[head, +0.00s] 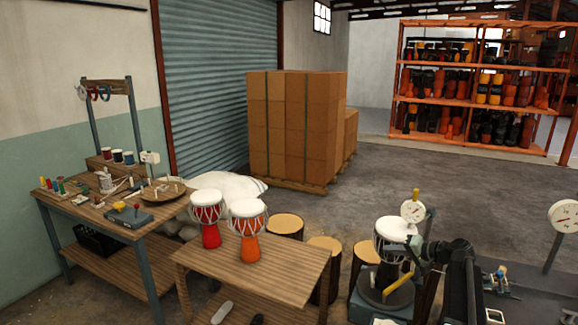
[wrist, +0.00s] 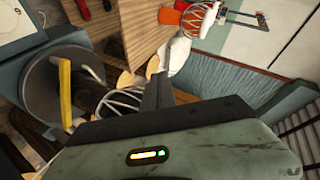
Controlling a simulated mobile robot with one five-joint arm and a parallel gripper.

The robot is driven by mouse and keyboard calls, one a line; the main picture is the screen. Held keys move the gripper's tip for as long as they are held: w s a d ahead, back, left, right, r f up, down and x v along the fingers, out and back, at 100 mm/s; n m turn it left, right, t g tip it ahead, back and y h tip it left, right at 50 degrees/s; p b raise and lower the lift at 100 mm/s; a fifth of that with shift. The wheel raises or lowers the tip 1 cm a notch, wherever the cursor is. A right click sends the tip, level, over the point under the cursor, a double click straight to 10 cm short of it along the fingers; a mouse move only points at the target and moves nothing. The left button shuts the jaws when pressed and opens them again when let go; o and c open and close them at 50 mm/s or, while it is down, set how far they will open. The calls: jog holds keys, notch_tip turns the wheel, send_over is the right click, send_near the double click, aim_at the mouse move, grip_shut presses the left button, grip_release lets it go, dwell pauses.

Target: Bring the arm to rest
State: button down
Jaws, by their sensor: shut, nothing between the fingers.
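My arm (head: 455,275) is folded at the lower right of the head view, and my gripper (head: 418,250) points left beside a goblet drum (head: 393,240). This drum has a white head and a black body and stands on a round dark turntable (head: 378,298). In the wrist view my gripper (wrist: 157,88) shows its dark fingers closed together, with nothing between them. The turntable (wrist: 40,95) and its yellow handle (wrist: 65,95) lie left of the fingers there. In the head view I cannot tell whether the gripper touches the drum.
A red drum (head: 208,218) and an orange drum (head: 247,230) stand on a low wooden table (head: 290,262). Log stools (head: 285,224) stand close behind it. A tool bench (head: 70,212) is at left, boxes (head: 295,130) and a drum shelf (head: 480,65) behind. The floor between is open.

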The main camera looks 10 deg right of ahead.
jog(key=s+a+f+n+g+h+p, duration=0.1)
jog(key=s+a+f+n+g+p, duration=0.25)
jog(key=a, duration=1.35)
jog(key=s+a+f+n+g, duration=0.2)
jog(key=s+a+g, duration=0.35)
jog(key=a, duration=1.05)
jog(key=s+a+f+n+h, duration=0.2)
jog(key=s+f+h, duration=0.15)
jog(key=s, duration=0.65)
jog(key=s+d+m+g+h, duration=0.1)
jog(key=s+d+m+h, duration=0.1)
jog(key=d, duration=0.5)
jog(key=s+h, duration=0.1)
jog(key=s, duration=0.1)
jog(key=shift+s, duration=0.4)
